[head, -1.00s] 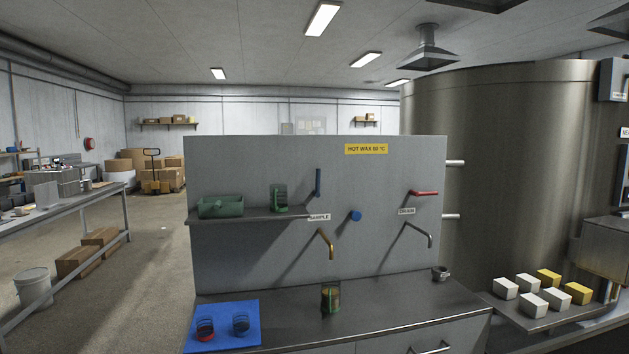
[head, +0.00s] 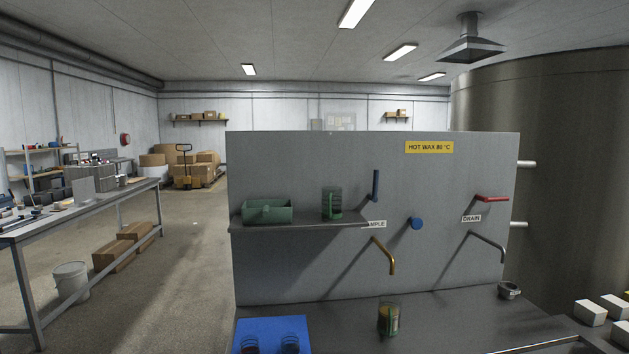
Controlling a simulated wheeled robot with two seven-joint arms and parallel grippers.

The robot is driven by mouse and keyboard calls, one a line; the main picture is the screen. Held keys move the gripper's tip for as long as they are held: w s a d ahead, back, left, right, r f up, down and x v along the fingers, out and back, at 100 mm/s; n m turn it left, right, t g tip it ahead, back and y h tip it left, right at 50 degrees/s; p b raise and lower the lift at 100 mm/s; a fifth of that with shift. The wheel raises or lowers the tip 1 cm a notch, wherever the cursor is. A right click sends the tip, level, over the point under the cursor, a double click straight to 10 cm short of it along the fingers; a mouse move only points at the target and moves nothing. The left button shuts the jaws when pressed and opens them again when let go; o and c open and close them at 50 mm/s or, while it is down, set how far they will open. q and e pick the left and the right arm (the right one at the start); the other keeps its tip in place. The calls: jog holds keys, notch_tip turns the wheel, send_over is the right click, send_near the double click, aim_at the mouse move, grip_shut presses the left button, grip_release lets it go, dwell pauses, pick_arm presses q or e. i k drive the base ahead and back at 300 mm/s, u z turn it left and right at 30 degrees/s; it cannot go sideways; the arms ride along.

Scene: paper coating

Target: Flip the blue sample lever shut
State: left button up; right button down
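The blue sample lever (head: 375,185) stands upright on the grey panel (head: 300,170), above the partly hidden SAMPLE label (head: 376,224). A brass spout (head: 386,257) sticks out below the label. A green-framed glass jar (head: 389,319) with amber-brown contents stands on the counter (head: 450,312) below the spout. I cannot make out any stream between spout and jar. Neither of my grippers is in view.
A round blue knob (head: 416,223) sits right of the lever. A red drain lever (head: 491,199) and grey spout (head: 487,243) are further right. A shelf (head: 300,224) holds a green tray (head: 267,211) and green-framed jar (head: 332,204). A blue mat (head: 270,328) lies front left.

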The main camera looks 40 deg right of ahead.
aim_at(372, 197)
jog(key=u, duration=0.05)
jog(key=i, duration=0.75)
jog(key=z, duration=0.95)
jog(key=i, duration=0.4)
jog(key=z, duration=0.35)
